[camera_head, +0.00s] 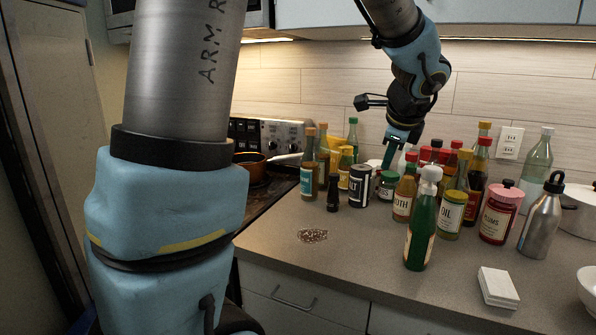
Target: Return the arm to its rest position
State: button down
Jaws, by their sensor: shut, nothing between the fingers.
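My gripper (388,158) hangs in the upper middle of the head view, pointing down over the bottles and jars at the back of the counter. Its fingers look shut and hold nothing. The fingertips are small and partly merge with the bottles behind them. My arm comes down from the top edge, and a large part of it fills the left of the view, hiding part of the stove. Whether the gripper touches any bottle cannot be told.
Several bottles and jars crowd the counter, with a green bottle (421,222) in front and a metal flask (541,218) at right. A white block (498,287) lies near the front edge. The stove holds a copper pan (251,168). The left front counter (290,255) is mostly clear.

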jog(key=s+a+f+n+g, duration=0.1)
jog(key=s+a+f+n, duration=0.2)
jog(key=a+n, duration=0.4)
jog(key=s+a+f+n+g, duration=0.2)
jog(key=s+a+f+n, duration=0.2)
jog(key=a+f+n, duration=0.2)
jog(key=s+a+f+n+g, duration=0.2)
jog(key=s+a+f+n, duration=0.2)
jog(key=a+n, duration=0.5)
jog(key=a+f, duration=0.1)
jog(key=a, duration=0.3)
jog(key=shift+s+a+n, duration=0.15)
jog(key=shift+n, duration=0.15)
